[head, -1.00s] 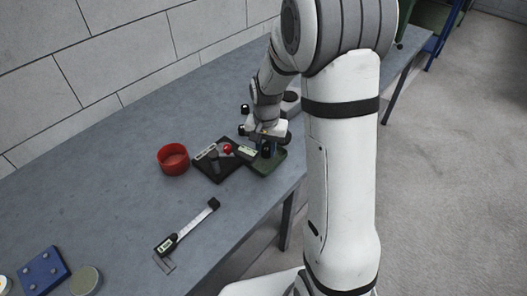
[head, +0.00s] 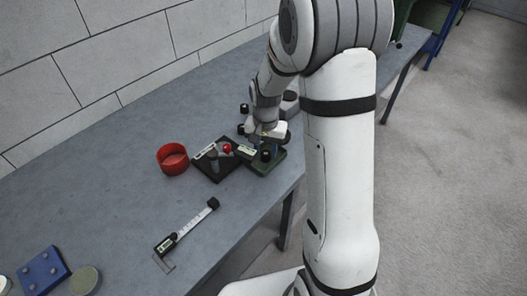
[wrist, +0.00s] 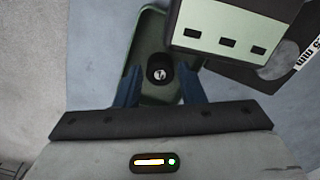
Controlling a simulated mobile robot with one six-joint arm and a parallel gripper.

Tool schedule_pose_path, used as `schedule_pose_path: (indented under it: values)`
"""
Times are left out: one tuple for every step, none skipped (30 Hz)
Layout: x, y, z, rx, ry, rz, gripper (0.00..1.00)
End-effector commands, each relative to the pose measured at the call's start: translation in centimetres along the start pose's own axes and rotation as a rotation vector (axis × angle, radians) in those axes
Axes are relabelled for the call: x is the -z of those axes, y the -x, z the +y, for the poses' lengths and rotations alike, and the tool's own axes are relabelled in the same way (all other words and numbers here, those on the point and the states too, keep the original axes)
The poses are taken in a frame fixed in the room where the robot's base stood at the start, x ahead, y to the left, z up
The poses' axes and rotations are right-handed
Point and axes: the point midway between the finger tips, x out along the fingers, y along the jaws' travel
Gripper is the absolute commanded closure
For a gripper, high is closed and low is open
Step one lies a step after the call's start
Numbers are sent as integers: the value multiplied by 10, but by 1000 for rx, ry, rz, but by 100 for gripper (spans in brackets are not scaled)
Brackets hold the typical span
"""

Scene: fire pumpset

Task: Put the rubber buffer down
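The rubber buffer (wrist: 160,70) is a short black cylinder with a pale metal stud in its top. It stands upright on the floor of the green tray (wrist: 137,48), which also shows in the head view (head: 282,159) near the bench's front edge. The buffer shows there too (head: 267,153), below my gripper (head: 261,138). In the wrist view my gripper (wrist: 158,72) has its blue fingers spread, one on each side of the buffer, with visible gaps. It holds nothing.
A black fixture (head: 211,168) with a red knob (head: 227,148) stands close left of the green tray. A red ring-shaped dish (head: 173,159) is further left. A caliper (head: 187,229), blue block (head: 43,271) and round disc (head: 85,280) lie nearer. Bench between them is clear.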

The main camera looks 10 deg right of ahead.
Motion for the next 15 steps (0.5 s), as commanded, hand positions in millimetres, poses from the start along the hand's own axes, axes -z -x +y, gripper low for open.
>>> schedule_pose_path:
  values:
    - [1, 10, -1, 2, 0, 4, 64]
    - [1, 16, -1, 3, 0, 6, 64]
    - [1, 25, -1, 3, 0, 6, 64]
    - [1, 32, -1, 3, 0, 6, 64]
    - [1, 39, -1, 3, 1, 6, 64]
    - [1, 48, -1, 3, 1, 5, 64]
    - [0, 55, -1, 3, 1, 6, 64]
    - [1, 61, -1, 3, 1, 5, 64]
    - [1, 69, -1, 2, 1, 5, 64]
    - [0, 75, -1, 3, 1, 5, 64]
    - [0, 80, -1, 2, 1, 4, 64]
    - [0, 87, -1, 2, 1, 4, 64]
    - [0, 91, -1, 2, 1, 3, 64]
    - [0, 95, -1, 2, 1, 3, 64]
    - [0, 100, -1, 1, 1, 3, 64]
